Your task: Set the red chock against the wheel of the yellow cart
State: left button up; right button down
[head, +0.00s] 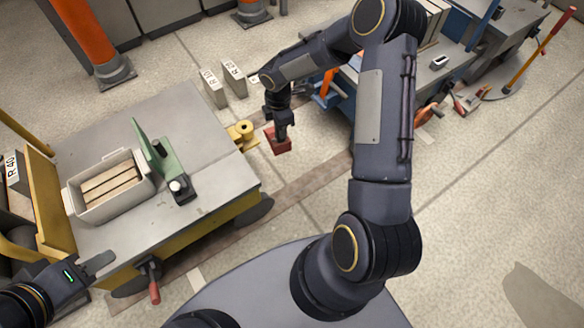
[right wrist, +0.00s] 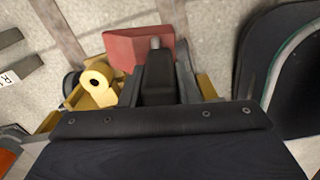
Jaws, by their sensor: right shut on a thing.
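The red chock (head: 277,143) is held in my right gripper (head: 281,134), which is shut on it. It is just beyond the cart's right end, beside the yellow coupling (head: 241,131); I cannot tell whether it touches the floor. The right wrist view shows the chock (right wrist: 130,47) at the fingertips (right wrist: 162,70), partly hidden by them. The yellow cart (head: 190,120) has a grey deck. One dark wheel (head: 254,212) shows at its near right corner, apart from the chock. My left gripper (head: 98,267) is at the cart's near left edge, empty and apparently open.
A grey box with wooden slats (head: 108,186) and a green clamp (head: 160,160) are on the deck. A red-handled lever (head: 153,285) hangs at the cart's near side. Two pale labelled blocks (head: 234,79) stand behind the coupling.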

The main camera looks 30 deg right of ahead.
aim_at(287, 149)
jog(key=f+n, duration=0.3)
jog(key=s+d+f+n, duration=0.1)
jog(key=f+n, duration=0.3)
jog(key=f+n+b, duration=0.1)
jog(key=f+n, duration=0.2)
jog(key=f, duration=0.1)
jog(key=shift+s+d+f, duration=0.2)
jog(key=shift+d+f, duration=0.05)
notch_tip(287, 149, down, 18)
jog(key=s+n+b, duration=0.2)
jog(key=n+b, duration=0.5)
jog(key=n, duration=0.3)
jog(key=shift+s+r, duration=0.15)
jog(key=shift+s, duration=0.25)
jog(key=shift+a, duration=0.1)
jog(key=shift+f+b, duration=0.65)
jog(key=shift+b, duration=0.05)
jog(key=c, duration=1)
grip_release()
jog(key=shift+r+p, duration=1.9)
jog(key=shift+r, duration=2.05)
